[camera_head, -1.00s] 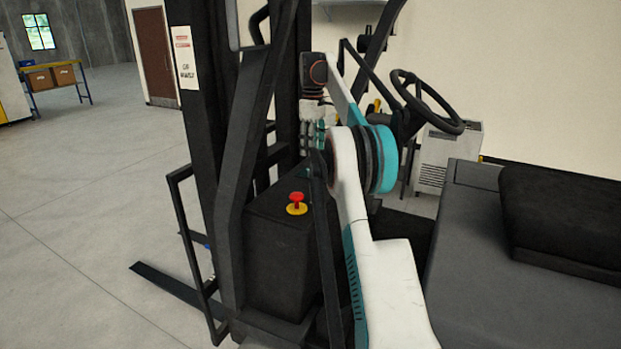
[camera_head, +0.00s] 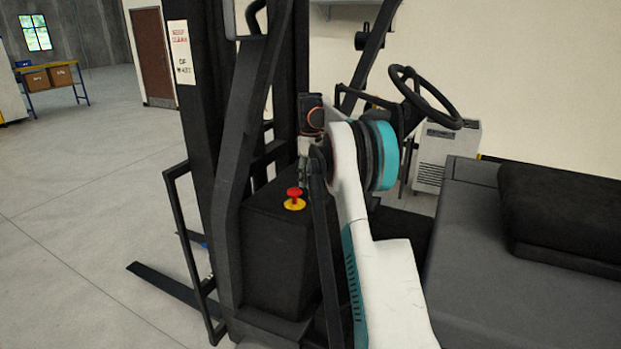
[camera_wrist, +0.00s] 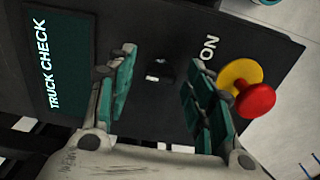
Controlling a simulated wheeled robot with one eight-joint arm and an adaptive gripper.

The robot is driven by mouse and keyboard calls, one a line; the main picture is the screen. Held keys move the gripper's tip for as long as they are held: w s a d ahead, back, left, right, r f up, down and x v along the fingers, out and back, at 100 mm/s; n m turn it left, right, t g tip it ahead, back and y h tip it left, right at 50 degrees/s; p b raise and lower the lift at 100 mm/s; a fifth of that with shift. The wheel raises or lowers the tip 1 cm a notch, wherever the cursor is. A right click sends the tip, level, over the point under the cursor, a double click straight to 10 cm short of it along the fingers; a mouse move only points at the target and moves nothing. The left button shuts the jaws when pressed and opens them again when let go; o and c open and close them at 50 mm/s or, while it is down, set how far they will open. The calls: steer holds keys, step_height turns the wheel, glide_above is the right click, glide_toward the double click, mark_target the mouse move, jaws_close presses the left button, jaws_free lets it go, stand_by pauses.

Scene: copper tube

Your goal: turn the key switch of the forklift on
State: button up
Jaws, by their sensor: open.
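The black key switch (camera_wrist: 160,71) sits on the dark forklift panel in the wrist view, with a white "ON" label to its upper right. My gripper (camera_wrist: 158,82) is open, with its teal-padded fingers on either side of the switch in that view and nothing between them but the switch. I cannot tell whether the fingers reach its depth. In the head view my gripper (camera_head: 305,172) is partly hidden behind my arm, low over the black console (camera_head: 275,255). The key switch is hidden there.
A red emergency button on a yellow base (camera_head: 295,199) stands on the console; in the wrist view the button (camera_wrist: 255,99) is close beside the right finger. A "TRUCK CHECK" screen (camera_wrist: 52,70) is at the left. The steering wheel (camera_head: 428,96) and mast posts (camera_head: 240,150) stand nearby.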

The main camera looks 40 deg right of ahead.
steer(key=c, duration=1.1)
steer(key=shift+o, duration=0.2)
steer(key=shift+m, duration=0.4)
steer(key=m+p, duration=0.2)
steer(key=m, duration=0.3)
steer(key=shift+m, duration=0.3)
steer(key=m, duration=0.5)
steer(key=shift+m+p, duration=0.3)
steer(key=shift+p, duration=0.05)
